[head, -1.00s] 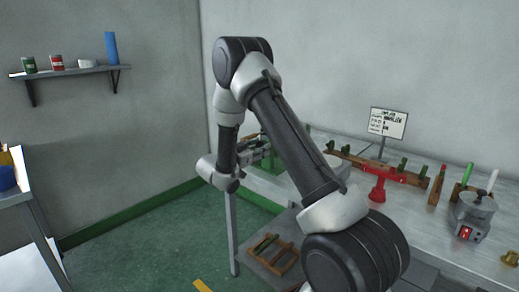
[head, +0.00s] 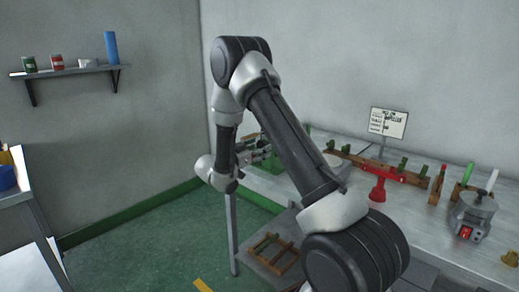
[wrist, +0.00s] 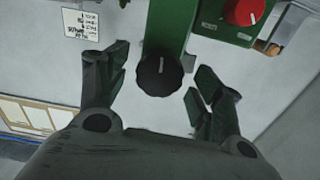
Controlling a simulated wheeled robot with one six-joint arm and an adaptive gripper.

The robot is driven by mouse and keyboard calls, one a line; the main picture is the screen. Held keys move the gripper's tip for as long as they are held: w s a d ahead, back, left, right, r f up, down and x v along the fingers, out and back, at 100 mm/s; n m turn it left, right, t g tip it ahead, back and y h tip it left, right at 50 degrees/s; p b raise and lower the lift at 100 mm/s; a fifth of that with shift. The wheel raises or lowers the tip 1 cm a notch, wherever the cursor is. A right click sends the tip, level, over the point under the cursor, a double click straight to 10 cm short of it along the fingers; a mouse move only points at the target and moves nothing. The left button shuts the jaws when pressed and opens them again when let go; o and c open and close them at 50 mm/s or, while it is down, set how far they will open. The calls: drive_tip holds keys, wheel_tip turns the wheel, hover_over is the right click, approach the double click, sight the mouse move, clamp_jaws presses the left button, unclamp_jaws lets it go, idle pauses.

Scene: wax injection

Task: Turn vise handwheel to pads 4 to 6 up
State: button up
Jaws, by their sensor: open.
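A round, ribbed black knob-like handwheel (wrist: 160,76) with a pale line pointing up shows in the wrist view, in front of a green body (wrist: 168,25). My gripper (wrist: 162,88) is open, with one finger to the left of the handwheel and one to its right. Gaps show on both sides, and I see no contact. In the head view my arm largely hides the gripper and the handwheel. A small green device (head: 262,152) partly shows beside my wrist. No pad numbers are readable.
A green box with a red dial (wrist: 243,12) is at upper right in the wrist view, and a printed label (wrist: 80,23) is at upper left. In the head view, the bench holds a red stand (head: 379,187), a sign (head: 388,122) and a grey pot (head: 472,214).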

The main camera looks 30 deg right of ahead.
drive_tip(key=v, duration=1.1)
drive_tip(key=shift+a, duration=0.25)
drive_tip(key=shift+d, duration=0.1)
